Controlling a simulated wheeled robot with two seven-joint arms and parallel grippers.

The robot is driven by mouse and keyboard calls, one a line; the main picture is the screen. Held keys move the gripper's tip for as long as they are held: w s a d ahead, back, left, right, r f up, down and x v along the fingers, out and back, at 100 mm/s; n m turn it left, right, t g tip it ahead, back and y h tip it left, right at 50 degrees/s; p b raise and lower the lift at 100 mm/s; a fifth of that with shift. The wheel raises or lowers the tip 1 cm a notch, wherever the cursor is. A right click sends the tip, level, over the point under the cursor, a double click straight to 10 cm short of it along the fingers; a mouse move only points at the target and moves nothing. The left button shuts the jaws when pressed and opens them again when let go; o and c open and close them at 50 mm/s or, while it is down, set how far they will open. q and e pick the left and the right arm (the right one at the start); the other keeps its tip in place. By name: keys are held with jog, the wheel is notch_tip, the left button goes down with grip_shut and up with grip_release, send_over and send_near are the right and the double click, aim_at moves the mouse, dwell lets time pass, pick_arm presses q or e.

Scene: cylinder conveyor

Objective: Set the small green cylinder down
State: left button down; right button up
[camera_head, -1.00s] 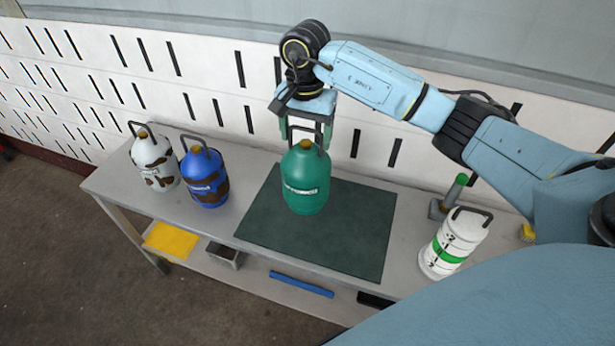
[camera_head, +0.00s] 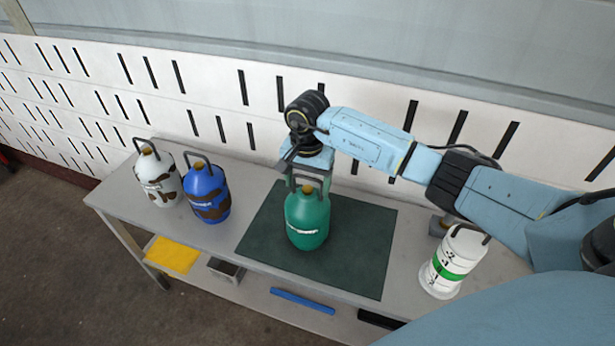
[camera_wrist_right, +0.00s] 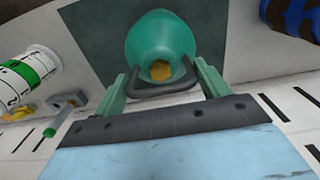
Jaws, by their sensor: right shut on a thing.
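The small green cylinder (camera_head: 307,222) has a brass-coloured valve and a dark handle on top. It is upright over the dark green mat (camera_head: 262,240) on the grey table. Whether its base touches the mat cannot be told. My right gripper (camera_head: 308,183) comes from above and is shut on the cylinder's handle. In the right wrist view the green cylinder (camera_wrist_right: 160,45) lies between the two green fingers, with its handle at the fingertips. My left gripper is not in view.
A white-brown cylinder (camera_head: 157,178) and a blue-brown cylinder (camera_head: 207,190) stand at the table's left. A white cylinder with a green band (camera_head: 453,262) stands right of the mat. A yellow item (camera_head: 171,256) and a blue bar (camera_head: 302,300) lie on the lower shelf. A slotted white wall is behind.

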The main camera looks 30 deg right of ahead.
jog(key=shift+r, duration=0.1)
jog(key=o, duration=2.1)
jog(key=shift+f, duration=0.2)
jog(key=shift+c, duration=0.2)
jog(key=shift+r, duration=0.1)
notch_tip(320, 180, up, 12)
jog(key=b, duration=0.1)
